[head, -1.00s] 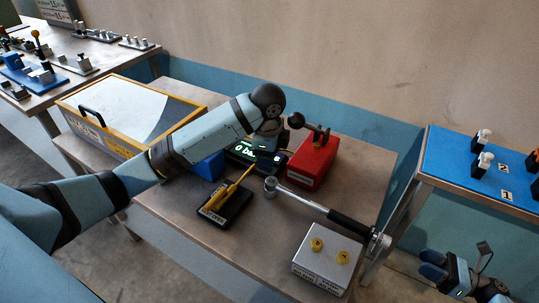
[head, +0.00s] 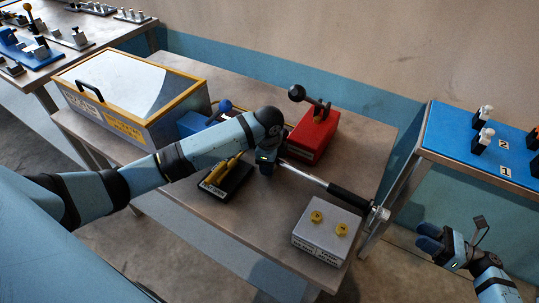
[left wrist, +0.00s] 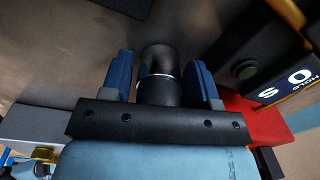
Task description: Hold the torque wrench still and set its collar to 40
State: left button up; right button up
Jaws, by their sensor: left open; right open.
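The torque wrench (head: 303,174) lies on the table, its black handle (head: 352,202) and silver collar end (head: 379,214) towards the right. My left gripper (head: 265,167) is over the wrench's head end, which my arm hides in the head view. In the left wrist view its blue fingers stand open on either side of a dark cylinder with a silver ring (left wrist: 160,70), which seems to be the wrench's head. My right gripper (head: 430,240) is open and empty, off the table at the right. The collar's setting is too small to read.
A red block with a ball lever (head: 312,137) stands behind the wrench. A grey box with yellow knobs (head: 325,237) is in front. A black stand with a yellow tool (head: 222,185) is at left. A blue-topped table (head: 457,150) stands right.

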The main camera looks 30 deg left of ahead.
pick_arm(q)
jog(key=shift+c, duration=0.2)
grip_shut()
dwell(0.6)
dwell(0.8)
